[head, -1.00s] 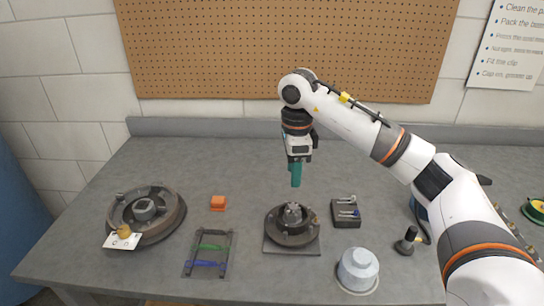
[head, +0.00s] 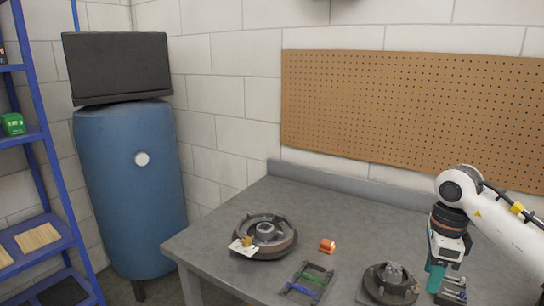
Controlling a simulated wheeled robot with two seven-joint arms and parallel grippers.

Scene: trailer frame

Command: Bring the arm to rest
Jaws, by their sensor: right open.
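My right arm comes in from the right edge, bent at a white joint with the wrist pointing down. Its right gripper (head: 436,279), with teal fingers, is at the lower right, between the dark hub (head: 390,283) and the small black tray (head: 455,292) in the picture. Nothing shows held in it. Its height above the bench (head: 340,212) is hard to judge. The gap between the fingers is not clear from this angle. My left gripper is not in view.
A drum-like part (head: 283,240) with a white tag, an orange block (head: 327,246) and a rack with green and blue pieces (head: 305,286) lie on the bench. A pegboard (head: 420,110) hangs behind. A blue tank (head: 130,200) and blue shelving (head: 45,165) stand left.

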